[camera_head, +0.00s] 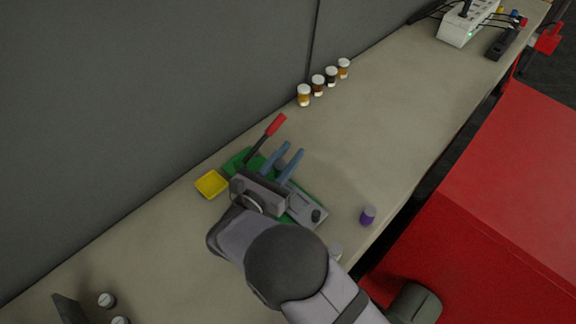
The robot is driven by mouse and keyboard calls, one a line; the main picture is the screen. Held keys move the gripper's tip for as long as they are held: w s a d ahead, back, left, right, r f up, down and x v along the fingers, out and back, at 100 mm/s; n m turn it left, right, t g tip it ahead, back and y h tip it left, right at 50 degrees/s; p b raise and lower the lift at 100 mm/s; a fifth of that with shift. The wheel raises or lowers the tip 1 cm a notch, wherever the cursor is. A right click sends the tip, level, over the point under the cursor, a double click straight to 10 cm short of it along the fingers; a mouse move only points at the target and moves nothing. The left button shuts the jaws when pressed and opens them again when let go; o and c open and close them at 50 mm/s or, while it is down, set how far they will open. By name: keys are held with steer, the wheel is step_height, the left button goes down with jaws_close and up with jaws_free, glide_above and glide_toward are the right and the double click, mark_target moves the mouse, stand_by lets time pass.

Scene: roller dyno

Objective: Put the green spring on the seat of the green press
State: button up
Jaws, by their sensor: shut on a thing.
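The green press (236,161) stands on the bench near the middle of the picture, with a red-handled lever (276,125) rising toward the back. My gripper (288,152) is over the press, and its two blue fingers show side by side with a gap between them. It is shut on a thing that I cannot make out. My gripper body and arm cover much of the press, and I cannot see its seat clearly. I cannot pick out the green spring in this view.
A yellow tray (211,184) is left of the press, and a grey plate (309,211) with a dark knob is right of it. A purple-topped container (367,215) stands near the front edge. Several small jars (318,85) line the wall.

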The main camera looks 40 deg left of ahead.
mark_target(289, 181)
steer(key=shift+f+p, duration=0.55)
steer(key=shift+f, duration=1.9)
jaws_close()
steer(key=o, duration=1.1)
jaws_free()
steer(key=shift+c, duration=0.2)
steer(key=shift+s, duration=0.1)
steer(key=b+v, duration=0.3)
steer(key=v, duration=0.8)
steer(key=shift+s+d+b, duration=0.15)
steer(key=shift+s+b, duration=0.25)
